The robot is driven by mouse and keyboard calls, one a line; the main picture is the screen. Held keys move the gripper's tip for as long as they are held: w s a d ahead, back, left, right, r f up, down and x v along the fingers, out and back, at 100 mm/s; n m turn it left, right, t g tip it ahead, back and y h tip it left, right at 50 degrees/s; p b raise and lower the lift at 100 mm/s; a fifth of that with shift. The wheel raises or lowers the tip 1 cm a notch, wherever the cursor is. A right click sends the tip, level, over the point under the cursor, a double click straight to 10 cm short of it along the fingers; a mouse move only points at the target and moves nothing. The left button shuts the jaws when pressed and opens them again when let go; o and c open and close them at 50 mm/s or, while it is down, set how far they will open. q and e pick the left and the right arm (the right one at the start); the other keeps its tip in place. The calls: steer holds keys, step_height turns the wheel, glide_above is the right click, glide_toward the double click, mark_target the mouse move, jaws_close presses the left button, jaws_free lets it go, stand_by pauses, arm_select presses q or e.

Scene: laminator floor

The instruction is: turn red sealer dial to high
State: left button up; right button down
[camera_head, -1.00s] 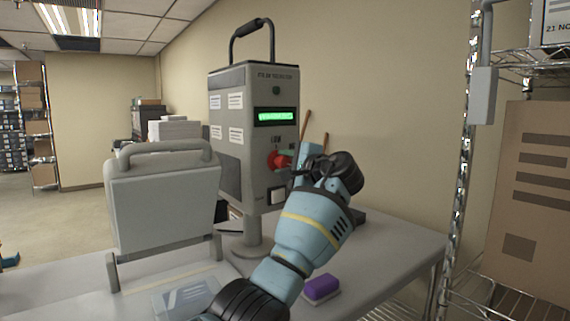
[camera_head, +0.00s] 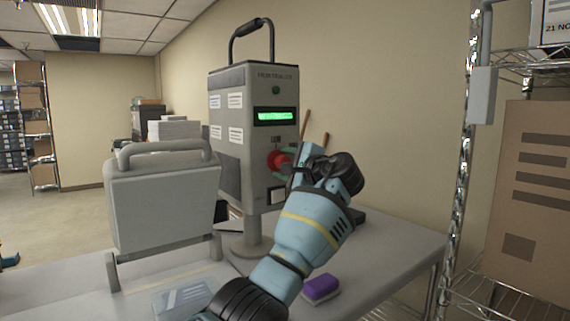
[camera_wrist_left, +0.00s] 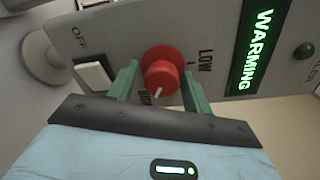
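The red sealer dial (camera_head: 278,161) is on the front of the grey sealer box (camera_head: 232,135), below its lit green display. In the left wrist view the dial (camera_wrist_left: 162,70) has a white pointer mark aimed down and slightly left, toward a partly hidden label. "LOW" is printed to its right. My left gripper (camera_head: 291,162) is at the dial; in the wrist view its green fingers (camera_wrist_left: 161,88) stand on either side of the dial, spread apart and not visibly clamped. The display (camera_wrist_left: 258,45) reads "WARMING".
A white rocker switch (camera_wrist_left: 93,75) marked "OFF" sits beside the dial. A grey handled machine (camera_head: 163,200) stands left on the table (camera_head: 390,245). A purple block (camera_head: 321,287) lies in front. Wire shelving with a cardboard box (camera_head: 535,190) is at right.

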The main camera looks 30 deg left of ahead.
arm_select(q)
steer(key=shift+o, duration=0.3)
steer(key=shift+d+r, duration=0.1)
steer(key=v, duration=0.7)
steer(key=shift+s+d, duration=0.2)
steer(key=shift+d, duration=0.1)
